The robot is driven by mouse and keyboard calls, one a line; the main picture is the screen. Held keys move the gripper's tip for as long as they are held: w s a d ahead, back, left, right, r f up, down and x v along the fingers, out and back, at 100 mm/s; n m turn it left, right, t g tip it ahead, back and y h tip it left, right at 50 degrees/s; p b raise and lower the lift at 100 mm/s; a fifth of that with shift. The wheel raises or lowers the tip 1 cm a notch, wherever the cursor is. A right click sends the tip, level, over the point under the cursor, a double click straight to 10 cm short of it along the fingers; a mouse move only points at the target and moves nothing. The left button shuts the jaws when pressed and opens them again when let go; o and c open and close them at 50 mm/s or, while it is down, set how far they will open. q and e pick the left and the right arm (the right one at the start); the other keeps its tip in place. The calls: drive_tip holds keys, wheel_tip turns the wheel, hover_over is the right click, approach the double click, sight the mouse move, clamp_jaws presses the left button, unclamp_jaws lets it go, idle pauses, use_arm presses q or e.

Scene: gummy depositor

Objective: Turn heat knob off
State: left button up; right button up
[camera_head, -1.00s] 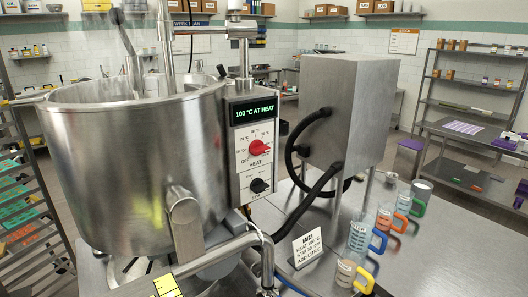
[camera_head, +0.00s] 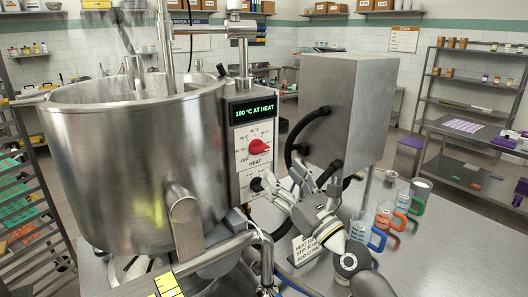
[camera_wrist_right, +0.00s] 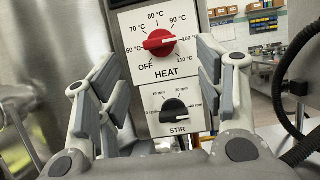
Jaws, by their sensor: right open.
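The red heat knob (camera_head: 259,147) is on the white control panel of the steel kettle. In the right wrist view the heat knob (camera_wrist_right: 159,42) has its white pointer toward the 100 °C mark, with OFF at lower left. The display (camera_head: 254,111) reads "100 °C AT HEAT". The black stir knob (camera_wrist_right: 175,111) sits below the heat knob. My right gripper (camera_head: 298,178) is open and empty in front of the panel, below and right of the heat knob. In the wrist view its fingers (camera_wrist_right: 160,75) stand apart on either side of the panel. My left gripper is not in view.
The large steel kettle (camera_head: 140,150) stands left of the panel. A steel box (camera_head: 345,110) with black hoses (camera_head: 308,125) stands right. Measuring jugs (camera_head: 385,215) with coloured handles stand on the steel table (camera_head: 450,255). A sign (camera_head: 306,250) is partly hidden behind my right arm.

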sight(263, 152)
drive_tip(key=x, duration=0.8)
drive_tip(key=shift+w+a+r+p, duration=0.1)
drive_tip(key=shift+w+a+p, duration=0.15)
drive_tip(key=shift+w+p, duration=0.1)
